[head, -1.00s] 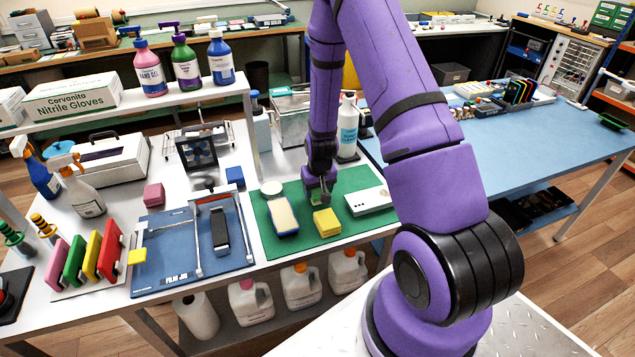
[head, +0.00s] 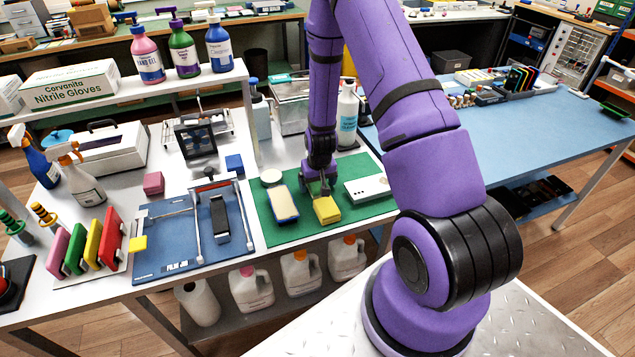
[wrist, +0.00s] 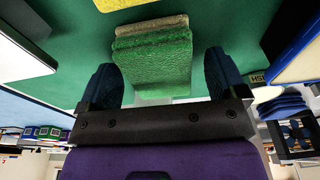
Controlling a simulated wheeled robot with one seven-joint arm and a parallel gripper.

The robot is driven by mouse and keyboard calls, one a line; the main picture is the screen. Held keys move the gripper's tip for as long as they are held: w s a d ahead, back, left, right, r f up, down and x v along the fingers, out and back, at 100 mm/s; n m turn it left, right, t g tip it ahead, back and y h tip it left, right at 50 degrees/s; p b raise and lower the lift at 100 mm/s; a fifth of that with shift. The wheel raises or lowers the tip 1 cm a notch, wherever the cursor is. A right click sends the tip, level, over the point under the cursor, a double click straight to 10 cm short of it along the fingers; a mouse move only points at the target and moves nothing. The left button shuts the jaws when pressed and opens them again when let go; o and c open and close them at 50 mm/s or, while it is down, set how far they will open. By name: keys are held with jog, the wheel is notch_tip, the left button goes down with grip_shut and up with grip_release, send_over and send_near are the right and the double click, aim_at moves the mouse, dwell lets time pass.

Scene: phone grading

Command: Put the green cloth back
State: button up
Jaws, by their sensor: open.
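The green cloth (wrist: 155,60) is a thick folded pad with a rough texture, seen in the wrist view. A tan layer shows along its far edge. It lies on or just above the green mat (wrist: 60,50), which also shows in the head view (head: 280,236). My gripper (wrist: 165,80) is open, with one dark finger on each side of the cloth and a gap visible on the right. In the head view my gripper (head: 318,188) is low over the mat, just behind a yellow block (head: 327,210). The green cloth cannot be made out there.
A blue tray mat (head: 165,240) and a rack of coloured panels (head: 93,240) are farther left. A white bottle (head: 347,115) stands behind.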

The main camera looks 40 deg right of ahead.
notch_tip(320, 180, up, 11)
jog(key=s, duration=0.1)
jog(key=shift+s+a+f, duration=0.15)
jog(key=shift+s+a, duration=0.1)
dwell(0.3)
jog(key=s+a+r+n+t, duration=0.1)
jog(key=s+a+r, duration=0.15)
jog(key=r, duration=0.55)
jog(key=s+a+r, duration=0.2)
jog(key=a+r, duration=0.1)
jog(key=r, duration=0.5)
jog(key=s+a+r+n+t, duration=0.1)
jog(key=s+a+r, duration=0.1)
jog(key=r, duration=0.7)
jog(key=s+a+r, duration=0.2)
jog(key=s+r, duration=0.4)
jog(key=s, duration=0.3)
jog(key=s+a+r+n+t, duration=0.1)
jog(key=s+a+r, duration=0.2)
jog(key=s+r, duration=0.3)
jog(key=shift+s, duration=1.7)
